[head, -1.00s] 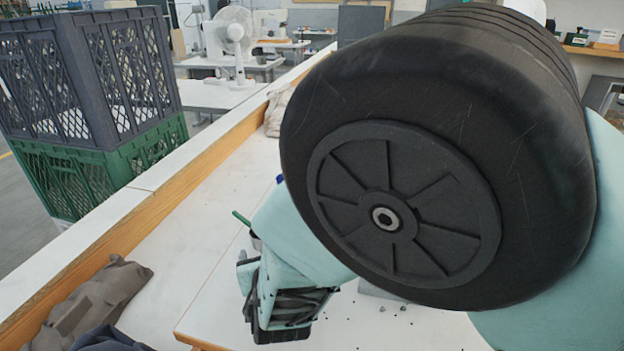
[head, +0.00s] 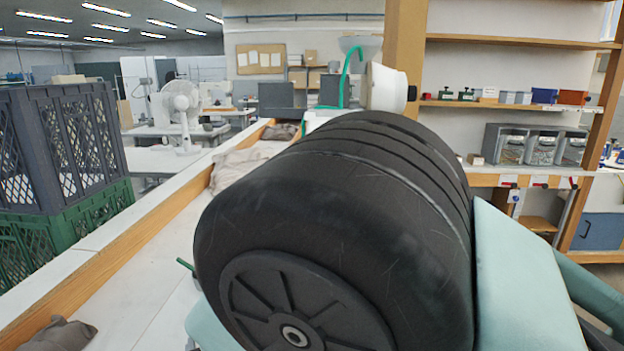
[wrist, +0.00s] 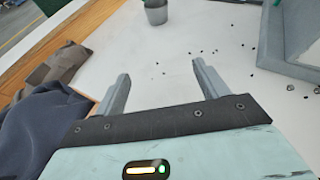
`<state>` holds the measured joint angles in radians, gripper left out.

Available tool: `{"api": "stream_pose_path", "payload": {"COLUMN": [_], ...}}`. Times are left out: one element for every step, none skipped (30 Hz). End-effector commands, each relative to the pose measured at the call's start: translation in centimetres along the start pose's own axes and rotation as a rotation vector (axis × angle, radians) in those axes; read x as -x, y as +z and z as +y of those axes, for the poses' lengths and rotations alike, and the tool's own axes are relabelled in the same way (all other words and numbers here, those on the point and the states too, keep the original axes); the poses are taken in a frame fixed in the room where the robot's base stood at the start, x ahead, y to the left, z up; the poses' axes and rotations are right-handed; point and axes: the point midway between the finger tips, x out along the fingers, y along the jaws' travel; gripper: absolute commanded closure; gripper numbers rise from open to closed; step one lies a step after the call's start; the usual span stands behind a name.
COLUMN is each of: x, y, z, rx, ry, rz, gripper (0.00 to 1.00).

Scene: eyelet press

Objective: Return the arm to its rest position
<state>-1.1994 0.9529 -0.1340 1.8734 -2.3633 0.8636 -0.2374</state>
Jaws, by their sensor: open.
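My gripper (wrist: 162,85) shows in the wrist view with its two grey fingers wide apart and nothing between them. It is open over the white table (wrist: 180,45). In the head view my gripper is out of the frame, and my own arm's large dark joint and pale green links fill the middle and lower right.
The wrist view shows grey-brown cloth (wrist: 67,64), dark blue cloth (wrist: 45,115), a grey cup (wrist: 156,12), a grey box (wrist: 285,45) and scattered small dark bits. In the head view, stacked crates (head: 60,150) stand left, shelves (head: 515,110) right, a white fan (head: 180,105) behind.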

Motion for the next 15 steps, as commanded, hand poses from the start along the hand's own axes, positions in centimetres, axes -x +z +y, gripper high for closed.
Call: {"api": "stream_pose_path", "payload": {"x": [0.0, 0.1, 0.2, 0.3, 0.3, 0.5, 0.6, 0.7, 0.9, 1.0, 1.1, 1.4, 1.6, 1.8, 2.2], "y": [0.2, 0.3, 0.5, 0.6, 0.7, 0.8, 0.9, 1.0, 1.2, 1.2, 1.3, 1.5, 1.6, 1.7, 1.9], "z": [-0.5, -0.9, -1.3, -1.7, -2.0, -2.6, -3.0, -3.4, -4.0, -4.4, -4.9, -5.7, -6.3, -6.9, -7.8], "rx": [-0.015, -0.031, -0.049, -0.064, -0.078, -0.099, -0.115, -0.131, -0.156, -0.177, -0.196, -0.228, -0.252, -0.278, -0.319], "ry": [-0.012, -0.025, -0.039, -0.051, -0.062, -0.079, -0.091, -0.103, -0.122, -0.137, -0.151, -0.176, -0.195, -0.215, -0.244], "rz": [0.002, 0.007, 0.011, 0.015, 0.019, 0.025, 0.030, 0.034, 0.040, 0.046, 0.051, 0.059, 0.065, 0.072, 0.081], "gripper": [0.27, 0.27, 0.27, 0.27, 0.27, 0.27, 0.27, 0.27, 0.27, 0.27, 0.27, 0.27, 0.27, 0.27, 0.27]}}
